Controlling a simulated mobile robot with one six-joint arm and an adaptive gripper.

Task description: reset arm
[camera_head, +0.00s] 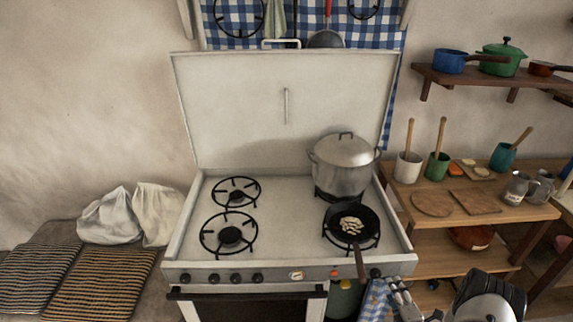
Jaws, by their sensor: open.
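My gripper (404,300) shows at the bottom edge, right of the stove's front corner. It is open, and I see nothing held in it. My arm's dark and pale links beside it run out of the bottom of the picture. The gripper is apart from the frying pan (370,222), which sits on the front right burner with pale pieces of food (351,225) in it. The pan's handle points toward the front edge, to the left of my gripper.
A lidded pot (342,172) stands on the back right burner of the white stove (283,238). The left burners are bare. A wooden shelf unit (440,232) on the right holds cups, boards and utensils. A checked cloth (375,301) hangs near my gripper.

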